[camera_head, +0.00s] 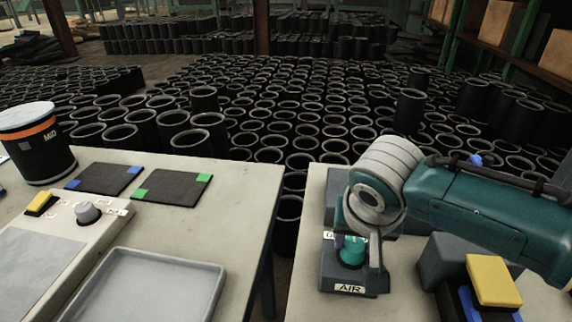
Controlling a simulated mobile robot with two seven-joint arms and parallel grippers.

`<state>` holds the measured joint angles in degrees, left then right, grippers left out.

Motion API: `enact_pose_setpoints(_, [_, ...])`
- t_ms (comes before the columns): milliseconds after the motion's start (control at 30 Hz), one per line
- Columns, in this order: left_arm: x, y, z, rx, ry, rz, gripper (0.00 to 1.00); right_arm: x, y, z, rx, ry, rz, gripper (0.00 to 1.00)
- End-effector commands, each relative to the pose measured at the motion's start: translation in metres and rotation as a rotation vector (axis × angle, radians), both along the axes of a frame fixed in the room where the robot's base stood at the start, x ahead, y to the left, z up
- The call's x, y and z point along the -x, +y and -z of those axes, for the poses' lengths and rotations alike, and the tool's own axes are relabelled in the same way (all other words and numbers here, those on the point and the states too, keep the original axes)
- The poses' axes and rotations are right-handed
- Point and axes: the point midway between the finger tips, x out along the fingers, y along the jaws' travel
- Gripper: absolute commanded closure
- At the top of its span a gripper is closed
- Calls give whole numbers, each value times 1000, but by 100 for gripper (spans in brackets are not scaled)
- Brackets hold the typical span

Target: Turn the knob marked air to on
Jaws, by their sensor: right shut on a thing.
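The knob (352,255) is a small teal knob on top of a dark grey box (328,284) with a white label reading AIR (349,289) on its front. The box stands on the right-hand table. My right gripper (356,243) comes down from above, with a dark finger on the right side of the knob. It is shut on the knob. A second white label (328,236) behind the knob is partly hidden by the gripper, so the knob's setting cannot be read. My left gripper is not in view.
A grey block with a yellow pad (492,281) stands at right. The left table holds a control box with a grey knob (87,213), an empty grey tray (150,290), dark mats (172,189) and a MID container (40,150). A gap separates the tables; black sleeves fill the floor behind.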

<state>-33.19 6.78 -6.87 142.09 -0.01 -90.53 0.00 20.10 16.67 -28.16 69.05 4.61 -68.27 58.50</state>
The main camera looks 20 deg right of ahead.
Motion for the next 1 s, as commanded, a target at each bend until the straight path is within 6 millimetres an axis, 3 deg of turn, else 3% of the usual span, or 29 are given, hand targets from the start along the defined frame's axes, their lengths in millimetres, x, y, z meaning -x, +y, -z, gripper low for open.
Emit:
enact_pose_setpoints(500, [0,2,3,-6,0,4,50,-3,3,1,-2,1,441,100])
enact_pose_setpoints(1000, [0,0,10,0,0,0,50,-3,2,1,1,-1,613,100])
